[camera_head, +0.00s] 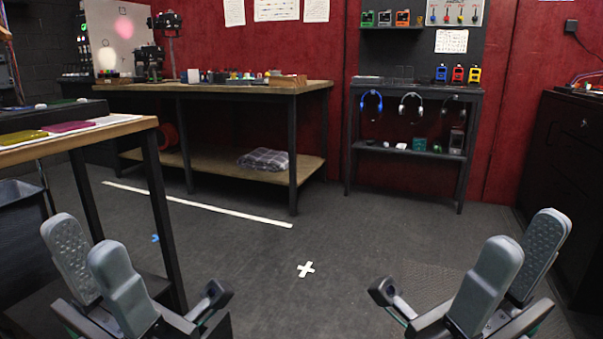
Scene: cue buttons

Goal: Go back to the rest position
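My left gripper (85,240) is at the lower left of the head view, its two grey padded fingers pointing up with a gap between them. It is open and nothing shows between the fingers. My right gripper (524,238) is at the lower right in a similar upright pose, also open and empty. Both are in the air over the dark floor (345,235), well apart from each other. No cue buttons can be made out in this view.
A wooden-topped table (75,137) stands close on the left, near my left gripper. A workbench (232,88) and a shelf unit with headphones (412,103) stand along the red back wall. A dark cabinet (565,180) is at right.

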